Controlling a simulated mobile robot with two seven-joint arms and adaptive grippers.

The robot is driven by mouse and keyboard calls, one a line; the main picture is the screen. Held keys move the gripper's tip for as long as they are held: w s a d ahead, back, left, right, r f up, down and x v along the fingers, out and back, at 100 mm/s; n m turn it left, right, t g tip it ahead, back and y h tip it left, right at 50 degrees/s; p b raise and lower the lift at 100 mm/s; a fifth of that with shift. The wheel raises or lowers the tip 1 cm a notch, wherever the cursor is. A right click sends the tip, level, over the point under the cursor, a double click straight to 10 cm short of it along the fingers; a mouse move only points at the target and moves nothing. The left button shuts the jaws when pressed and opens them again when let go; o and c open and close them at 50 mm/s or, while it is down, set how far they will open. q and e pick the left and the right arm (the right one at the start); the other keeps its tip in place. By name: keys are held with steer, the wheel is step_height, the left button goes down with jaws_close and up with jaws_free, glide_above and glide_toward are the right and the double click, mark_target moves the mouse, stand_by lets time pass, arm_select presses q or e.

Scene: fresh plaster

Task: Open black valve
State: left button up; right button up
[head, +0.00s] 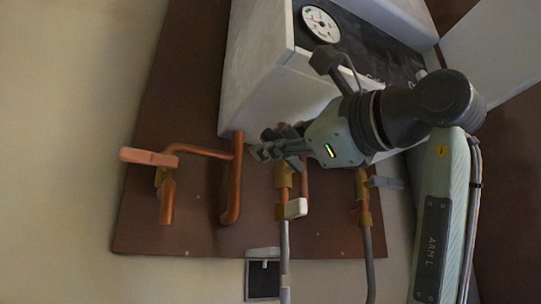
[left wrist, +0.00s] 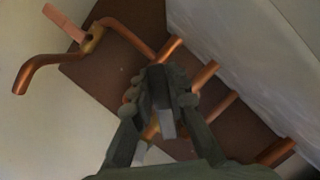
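No valve handle looks clearly black. The darkest is a blue-grey handle (head: 386,182) on the right copper pipe. A white handle (head: 293,208) sits on the middle pipe, and a pale bar that looks like it shows between my fingers in the left wrist view (left wrist: 167,123). An orange-pink handle (head: 149,157) is on the left pipe, also in the left wrist view (left wrist: 64,22). My left gripper (head: 272,146) hovers over the middle pipes, left of the blue-grey handle. Its fingertips (left wrist: 166,76) look near each other; their opening and any contact are unclear. My right gripper is out of view.
The copper pipes run on a brown board (head: 190,235) against a pale wall. A white box (head: 262,70) with a round gauge (head: 320,24) stands behind my gripper. A small grey-framed dark fixture (head: 263,278) is below the board.

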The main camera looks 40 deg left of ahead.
arm_select(q)
jaws_close()
steer(key=o, duration=0.7)
jaws_free()
steer(key=shift+c, duration=0.2)
steer(key=shift+d, duration=0.2)
steer(key=shift+d+f, duration=0.15)
steer(key=shift+d, duration=0.15)
steer(key=b+v, duration=0.1)
steer(key=v, duration=1)
